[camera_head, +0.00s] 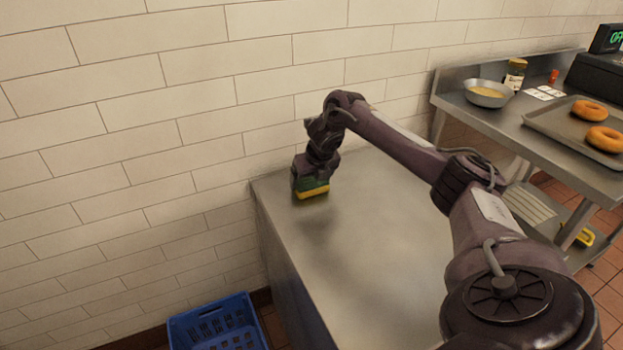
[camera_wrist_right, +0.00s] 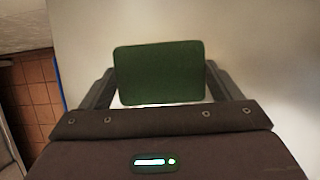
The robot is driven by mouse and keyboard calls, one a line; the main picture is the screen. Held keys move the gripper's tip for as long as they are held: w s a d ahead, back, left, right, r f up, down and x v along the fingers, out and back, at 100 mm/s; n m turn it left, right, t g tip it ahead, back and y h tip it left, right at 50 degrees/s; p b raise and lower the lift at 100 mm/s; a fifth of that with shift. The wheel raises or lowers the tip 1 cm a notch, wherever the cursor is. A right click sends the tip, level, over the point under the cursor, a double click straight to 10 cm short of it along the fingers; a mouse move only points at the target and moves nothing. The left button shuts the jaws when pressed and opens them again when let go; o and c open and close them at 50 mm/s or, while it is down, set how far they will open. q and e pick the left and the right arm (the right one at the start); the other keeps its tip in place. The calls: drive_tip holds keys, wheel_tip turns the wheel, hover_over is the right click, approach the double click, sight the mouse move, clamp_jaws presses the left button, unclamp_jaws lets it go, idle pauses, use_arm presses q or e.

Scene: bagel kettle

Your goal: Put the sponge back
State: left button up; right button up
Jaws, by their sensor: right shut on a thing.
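The sponge (camera_head: 313,191), yellow with a dark green scouring side, is at the far left end of the steel counter (camera_head: 350,240). My right gripper (camera_head: 308,180) is shut on it, pointing down, with the sponge close to the counter top; I cannot tell whether it touches. In the right wrist view the sponge's green face (camera_wrist_right: 158,72) sits between the two fingers. My left gripper is not in view.
A blue crate (camera_head: 216,325) stands on the floor left of the counter. A tiled wall runs behind. At right, a steel table (camera_head: 507,122) holds a bowl (camera_head: 489,94), a jar (camera_head: 515,74) and a tray (camera_head: 560,126) with bagels. Most of the counter is clear.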

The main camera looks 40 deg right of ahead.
drive_tip(key=shift+f, duration=0.15)
drive_tip(key=o, duration=0.8)
drive_tip(key=shift+r, duration=0.2)
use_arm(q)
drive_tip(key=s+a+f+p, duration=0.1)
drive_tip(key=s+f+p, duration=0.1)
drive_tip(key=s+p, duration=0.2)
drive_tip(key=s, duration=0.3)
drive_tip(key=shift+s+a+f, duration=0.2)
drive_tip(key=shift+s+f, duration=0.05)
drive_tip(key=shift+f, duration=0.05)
use_arm(e)
drive_tip(key=v, duration=1.2)
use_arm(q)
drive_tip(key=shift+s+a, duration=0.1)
